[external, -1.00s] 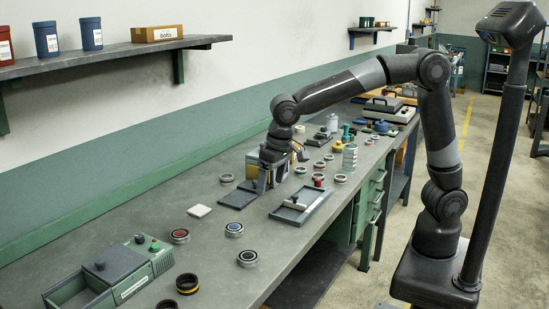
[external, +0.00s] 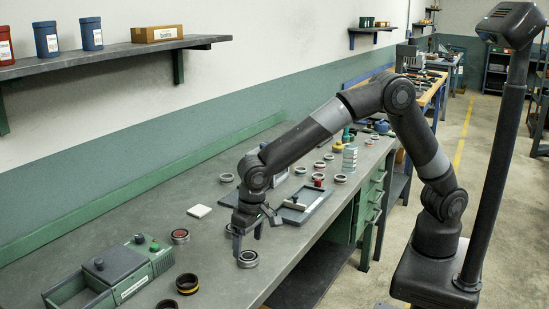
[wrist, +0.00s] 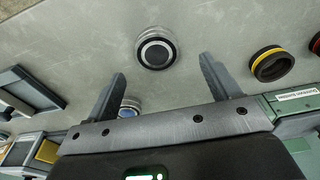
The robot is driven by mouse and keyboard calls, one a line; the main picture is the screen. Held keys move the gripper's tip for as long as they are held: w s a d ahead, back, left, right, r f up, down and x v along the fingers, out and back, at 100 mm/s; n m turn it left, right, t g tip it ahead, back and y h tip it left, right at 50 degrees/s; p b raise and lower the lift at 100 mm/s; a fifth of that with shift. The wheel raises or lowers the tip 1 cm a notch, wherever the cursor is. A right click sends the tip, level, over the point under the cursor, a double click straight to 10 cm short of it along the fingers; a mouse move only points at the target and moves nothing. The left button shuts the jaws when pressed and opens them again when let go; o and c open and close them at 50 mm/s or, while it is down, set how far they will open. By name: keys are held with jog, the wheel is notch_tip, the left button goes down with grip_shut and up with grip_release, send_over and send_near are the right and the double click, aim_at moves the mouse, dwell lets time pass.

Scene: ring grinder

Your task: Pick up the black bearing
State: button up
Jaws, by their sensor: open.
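The black bearing, a grey ring with a black face and pale centre ring, lies flat on the grey bench; I see it in the external view (external: 247,259) and the wrist view (wrist: 157,52). My gripper (external: 248,242) points down above the bench, close by that bearing. In the wrist view my gripper (wrist: 162,78) has its fingers spread wide and empty. The bearing lies beyond the fingertips there, roughly centred between them, and is not touched.
A blue-centred bearing (wrist: 129,107) shows partly behind my gripper's palm. A black ring with a yellow band (external: 187,284) and a red-centred bearing (external: 180,236) lie on the bench. A green-grey box (external: 118,270) stands front left. A tray (external: 305,204) lies right of my gripper.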

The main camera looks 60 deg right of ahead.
aim_at(248, 256)
jog(key=f, duration=0.4)
jog(key=shift+w+d+f, duration=0.15)
jog(key=shift+d+f, duration=0.05)
jog(key=shift+f, duration=0.05)
jog(key=c, duration=1.2)
